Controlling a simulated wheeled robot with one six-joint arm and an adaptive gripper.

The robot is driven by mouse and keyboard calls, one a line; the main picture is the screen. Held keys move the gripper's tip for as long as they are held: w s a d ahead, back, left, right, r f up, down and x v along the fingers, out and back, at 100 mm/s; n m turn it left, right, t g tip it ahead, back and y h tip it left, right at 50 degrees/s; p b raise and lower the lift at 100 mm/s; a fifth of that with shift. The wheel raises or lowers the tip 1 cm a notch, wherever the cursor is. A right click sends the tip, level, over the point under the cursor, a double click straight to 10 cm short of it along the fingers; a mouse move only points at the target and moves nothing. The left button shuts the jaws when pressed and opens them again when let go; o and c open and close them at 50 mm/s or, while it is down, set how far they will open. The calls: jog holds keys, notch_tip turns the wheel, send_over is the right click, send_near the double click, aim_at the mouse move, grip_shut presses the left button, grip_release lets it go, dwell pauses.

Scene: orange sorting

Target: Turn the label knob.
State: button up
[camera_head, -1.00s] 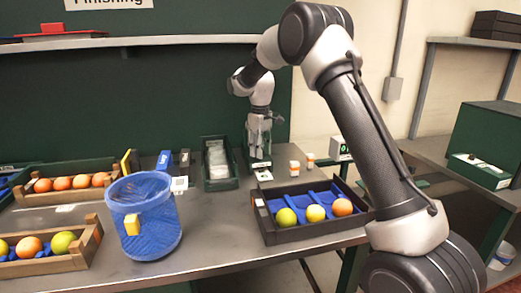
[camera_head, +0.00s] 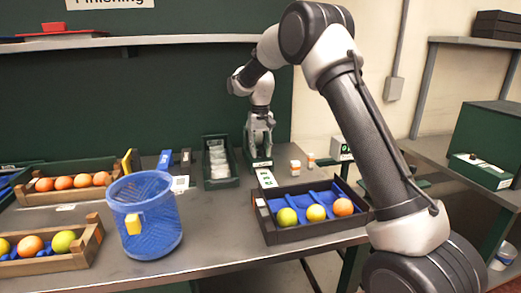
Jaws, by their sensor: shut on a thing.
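My gripper (camera_head: 259,150) points straight down at the back of the bench and is shut on the label knob. The knob is small and hidden between the fingers, so its angle cannot be seen. Below the fingers is a small green device (camera_head: 259,164), and a white label strip (camera_head: 266,179) lies in front of it.
A black crate (camera_head: 290,234) with fruit, a blue basket (camera_head: 146,238) and wooden crates (camera_head: 91,238) are nearer.

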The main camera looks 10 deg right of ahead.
aim_at(260, 150)
dwell(0.3)
jog(key=o, duration=1.1)
notch_tip(260, 150, up, 8)
jog(key=shift+f, duration=0.25)
